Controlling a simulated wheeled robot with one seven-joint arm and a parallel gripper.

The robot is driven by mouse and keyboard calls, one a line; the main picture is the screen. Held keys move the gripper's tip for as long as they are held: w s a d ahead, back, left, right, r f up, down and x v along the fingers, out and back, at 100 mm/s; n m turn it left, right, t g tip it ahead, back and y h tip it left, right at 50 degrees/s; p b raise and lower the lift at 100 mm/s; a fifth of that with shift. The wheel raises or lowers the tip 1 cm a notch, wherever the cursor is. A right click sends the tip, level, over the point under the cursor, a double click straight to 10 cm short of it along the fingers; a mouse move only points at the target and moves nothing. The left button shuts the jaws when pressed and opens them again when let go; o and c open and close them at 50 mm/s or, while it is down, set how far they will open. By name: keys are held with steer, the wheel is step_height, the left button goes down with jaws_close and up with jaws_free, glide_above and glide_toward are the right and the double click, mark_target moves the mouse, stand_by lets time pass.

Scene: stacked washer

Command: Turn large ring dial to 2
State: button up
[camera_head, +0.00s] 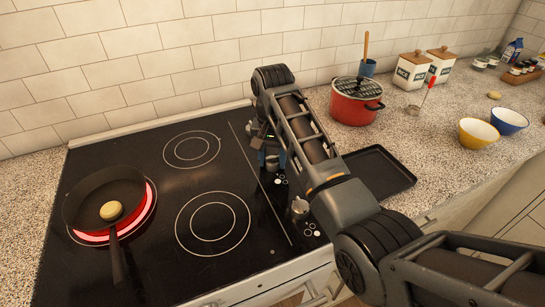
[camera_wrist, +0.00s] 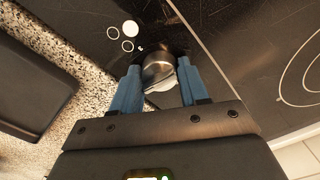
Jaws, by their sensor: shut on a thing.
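A silver dial (camera_wrist: 158,68) sits between the two blue fingers of my gripper (camera_wrist: 159,75) in the wrist view, and the fingers are shut on it. In the head view my gripper (camera_head: 273,166) is over the black control strip right of the cooktop, and it mostly hides this dial. A second silver dial (camera_head: 299,205) stands free on the strip, nearer the front edge. White circle marks (camera_wrist: 130,28) are beside the held dial. No number can be read, so I cannot tell its setting.
The black cooktop (camera_head: 160,235) has several ringed burners. A pan (camera_head: 85,205) with a round yellowish item (camera_head: 110,211) sits on the glowing red front-left burner. Right of the strip are a black tray (camera_head: 378,172) and a red pot (camera_head: 350,110).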

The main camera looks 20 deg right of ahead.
mark_target(271, 157)
steer(key=shift+w+r+m, duration=0.1)
steer(key=shift+m, duration=1.8)
steer(key=o, duration=1.1)
steer(key=shift+c, duration=0.2)
step_height(271, 157, up, 5)
steer(key=shift+a+r, duration=0.1)
steer(key=shift+a, duration=0.05)
steer(key=shift+w+d+r, duration=0.1)
steer(key=shift+r, duration=0.35)
steer(key=shift+w+d+r, duration=0.1)
steer(key=shift+r, duration=0.6)
steer(key=shift+s, duration=0.1)
